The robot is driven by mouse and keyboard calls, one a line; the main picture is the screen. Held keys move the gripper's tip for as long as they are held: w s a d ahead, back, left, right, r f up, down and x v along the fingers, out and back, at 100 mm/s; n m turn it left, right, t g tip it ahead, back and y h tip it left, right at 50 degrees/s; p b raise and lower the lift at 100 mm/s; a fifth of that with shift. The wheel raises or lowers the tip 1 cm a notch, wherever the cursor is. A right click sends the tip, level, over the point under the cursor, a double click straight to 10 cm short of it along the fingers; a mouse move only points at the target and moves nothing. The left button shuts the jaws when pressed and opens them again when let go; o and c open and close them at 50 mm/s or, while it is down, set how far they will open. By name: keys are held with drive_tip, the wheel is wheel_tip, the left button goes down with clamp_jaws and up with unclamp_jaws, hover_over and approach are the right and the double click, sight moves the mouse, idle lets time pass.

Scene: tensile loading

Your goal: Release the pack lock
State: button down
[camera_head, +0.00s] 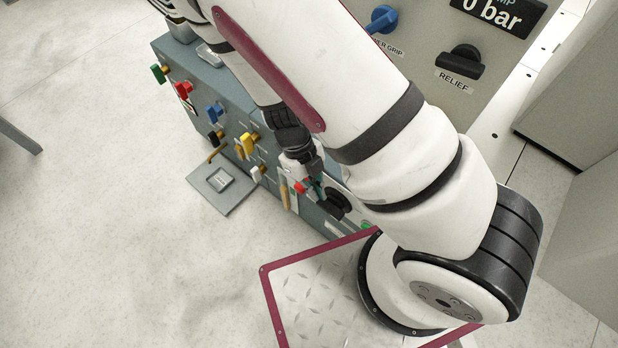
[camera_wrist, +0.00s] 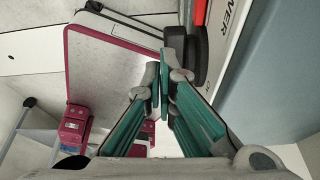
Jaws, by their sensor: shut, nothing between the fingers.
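My gripper (camera_head: 314,184) is in front of the low grey-blue cabinet (camera_head: 185,65), at its right end, close to a black rotary knob (camera_head: 337,204). In the wrist view my gripper (camera_wrist: 168,62) has its teal fingers drawn together with nothing between them. The black knob (camera_wrist: 201,58) stands just right of the fingertips; I cannot tell whether they touch.
The cabinet carries green (camera_head: 158,73), red (camera_head: 183,90), blue (camera_head: 214,112) and yellow (camera_head: 248,142) handles. A grey plate (camera_head: 222,190) juts out low in front. The upper panel has a blue knob (camera_head: 382,19) and a black RELIEF knob (camera_head: 466,58).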

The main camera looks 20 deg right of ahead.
sight(298, 189)
drive_tip(key=f, duration=0.1)
drive_tip(key=w+f+b, duration=0.1)
drive_tip(key=w+a+f, duration=0.1)
drive_tip(key=f, duration=0.1)
drive_tip(key=shift+w+a+b, duration=0.1)
drive_tip(key=shift+w+b, duration=0.15)
drive_tip(key=shift+b, duration=0.1)
drive_tip(key=w+a+p, duration=0.1)
drive_tip(key=w+a, duration=0.1)
drive_tip(key=w, duration=0.1)
drive_tip(key=shift+w+r+p, duration=0.15)
drive_tip(key=shift+p, duration=0.25)
drive_tip(key=shift+w, duration=0.15)
